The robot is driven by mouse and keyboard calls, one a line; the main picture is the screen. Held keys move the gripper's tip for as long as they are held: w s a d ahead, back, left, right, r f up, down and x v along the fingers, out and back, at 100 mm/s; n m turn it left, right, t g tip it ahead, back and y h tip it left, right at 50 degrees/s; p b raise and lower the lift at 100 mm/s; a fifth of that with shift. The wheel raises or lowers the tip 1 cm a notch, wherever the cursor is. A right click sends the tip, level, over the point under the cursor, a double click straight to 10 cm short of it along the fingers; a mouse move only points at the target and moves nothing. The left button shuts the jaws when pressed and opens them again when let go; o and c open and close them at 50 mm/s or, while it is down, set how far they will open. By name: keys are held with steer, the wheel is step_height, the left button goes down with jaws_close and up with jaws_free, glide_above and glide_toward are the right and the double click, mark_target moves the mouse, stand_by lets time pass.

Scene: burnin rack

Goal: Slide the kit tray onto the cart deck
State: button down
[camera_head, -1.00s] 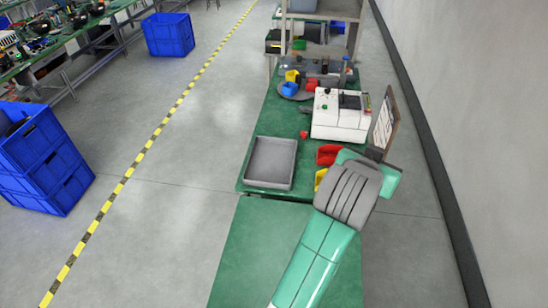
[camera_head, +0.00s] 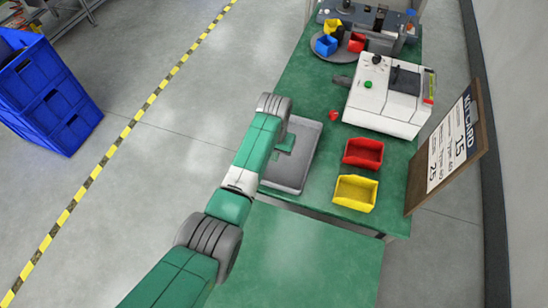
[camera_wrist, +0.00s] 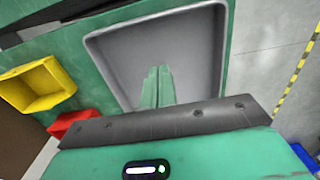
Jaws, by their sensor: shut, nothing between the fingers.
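The kit tray (camera_head: 288,174) is a shallow grey open tray at the near left corner of the green bench. It looks empty where it shows. My arm hides its left part in the head view. The cart deck (camera_head: 310,245) is the bare green surface nearer to me, across a narrow gap from the bench. My gripper (camera_head: 285,143) is over the tray. In the wrist view, the tray (camera_wrist: 190,50) fills the middle, and my gripper's fingers (camera_wrist: 157,85) are together, empty, pointing into it. I cannot tell whether they touch it.
A yellow bin (camera_head: 355,193) and a red bin (camera_head: 363,153) stand right of the tray. A white machine (camera_head: 388,98) and a small red knob (camera_head: 333,115) are behind. A kit card board (camera_head: 450,145) stands at the right edge. Blue crates (camera_head: 45,95) stand on the floor left.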

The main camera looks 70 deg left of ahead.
mark_target(270, 177)
step_height(270, 177, down, 7)
steer(key=shift+f+b, duration=0.15)
steer(key=shift+b, duration=0.9)
steer(key=shift+s+d+p, duration=0.15)
steer(key=shift+s+p, duration=0.05)
steer(key=shift+p, duration=0.4)
steer(key=shift+s+d+p, duration=0.75)
steer(key=shift+s+d, duration=0.35)
steer(key=shift+d, duration=0.2)
